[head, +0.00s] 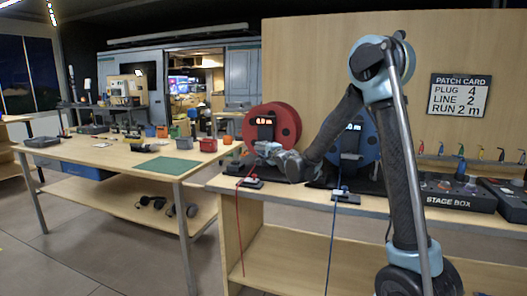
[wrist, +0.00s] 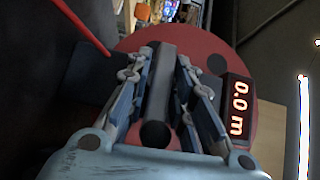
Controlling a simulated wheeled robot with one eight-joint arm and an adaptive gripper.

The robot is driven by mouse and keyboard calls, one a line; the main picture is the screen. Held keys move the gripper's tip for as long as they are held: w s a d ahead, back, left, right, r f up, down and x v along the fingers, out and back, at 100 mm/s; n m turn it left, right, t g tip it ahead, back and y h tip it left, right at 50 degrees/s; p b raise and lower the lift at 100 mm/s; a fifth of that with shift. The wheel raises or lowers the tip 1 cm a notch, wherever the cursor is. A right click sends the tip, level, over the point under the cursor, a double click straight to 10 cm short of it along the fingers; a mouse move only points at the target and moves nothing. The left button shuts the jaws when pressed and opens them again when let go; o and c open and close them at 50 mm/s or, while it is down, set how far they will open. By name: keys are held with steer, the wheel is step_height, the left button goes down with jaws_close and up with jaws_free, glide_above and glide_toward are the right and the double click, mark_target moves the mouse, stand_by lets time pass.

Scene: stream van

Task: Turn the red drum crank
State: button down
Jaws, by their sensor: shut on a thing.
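The red drum (head: 290,123) stands upright on the bench at the left end, with a small lit display (head: 264,121) on its front. In the wrist view the red drum (wrist: 205,48) fills the background, and the display (wrist: 237,106) reads 0.0 m. My gripper (head: 264,153) is in front of the drum's lower face. In the wrist view my gripper (wrist: 163,70) is shut on the dark crank handle (wrist: 158,90), one finger on each side of it. In the head view the gripper covers the crank.
A blue drum (head: 369,142) stands just right, partly behind my arm. A red cable (head: 239,225) and a blue cable (head: 334,240) hang over the bench front. A stage box (head: 455,195) is at right. A patch card (head: 459,95) reads plug 4, line 2, run 2 m.

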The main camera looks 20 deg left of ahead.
steer(key=shift+s+a, duration=0.15)
steer(key=shift+s, duration=0.05)
